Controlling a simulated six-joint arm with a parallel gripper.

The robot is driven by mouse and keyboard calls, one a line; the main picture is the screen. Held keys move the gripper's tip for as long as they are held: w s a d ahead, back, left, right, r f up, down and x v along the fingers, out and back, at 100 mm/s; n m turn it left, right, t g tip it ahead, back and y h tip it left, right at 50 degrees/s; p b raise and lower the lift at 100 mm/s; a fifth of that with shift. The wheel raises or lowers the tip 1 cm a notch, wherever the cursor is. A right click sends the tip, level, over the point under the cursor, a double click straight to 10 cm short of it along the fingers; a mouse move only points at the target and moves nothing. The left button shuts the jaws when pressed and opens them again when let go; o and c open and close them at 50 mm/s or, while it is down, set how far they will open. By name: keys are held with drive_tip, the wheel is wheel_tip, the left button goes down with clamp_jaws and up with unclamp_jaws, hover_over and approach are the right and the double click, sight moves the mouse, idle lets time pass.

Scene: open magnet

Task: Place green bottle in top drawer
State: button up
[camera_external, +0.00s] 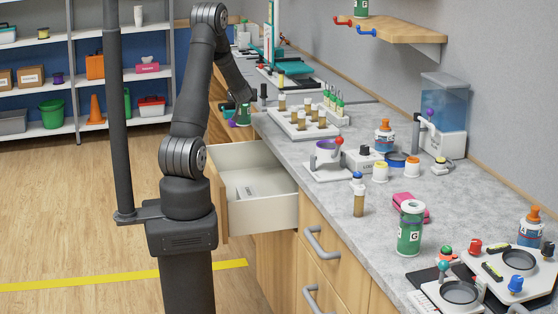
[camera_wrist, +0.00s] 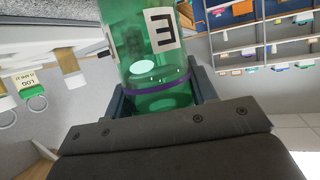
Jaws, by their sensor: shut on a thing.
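A green bottle with a white label marked E (camera_wrist: 150,45) fills the middle of the wrist view, between the two fingers of my gripper (camera_wrist: 160,95). In the external view my gripper (camera_external: 241,103) is at the far end of the drawer cabinet, near the counter's left edge. The held green bottle (camera_external: 244,116) shows there only in part. The top drawer (camera_external: 268,212) is pulled open toward the left. Its inside looks mostly empty, with a pale flat item or marking inside. My gripper is beyond the drawer in the picture, not over its middle.
Another green bottle marked G (camera_external: 410,230) stands on the counter (camera_external: 310,205). A rack of vials (camera_external: 305,122), a purple-topped device (camera_external: 327,160) and a brown vial (camera_external: 359,200) are near the drawer side. Lower drawers are shut. Floor left of the drawer is clear.

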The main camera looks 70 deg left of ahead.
sight(239, 125)
drive_tip(key=shift+n+g, duration=0.7)
drive_tip(key=shift+g, duration=0.1)
drive_tip(key=f, duration=0.2)
drive_tip(key=s+d+f, duration=0.1)
drive_tip(key=f, duration=0.1)
drive_tip(key=s+d+f, duration=0.1)
drive_tip(key=f, duration=0.2)
drive_tip(key=shift+s, duration=0.15)
drive_tip(key=w+f, duration=0.4)
drive_tip(key=f, duration=1)
drive_tip(key=shift+f+y, duration=0.3)
drive_tip(key=shift+f, duration=0.1)
drive_tip(key=shift+d+f, duration=0.1)
drive_tip(key=o, duration=1.2)
drive_tip(key=shift+f, duration=0.1)
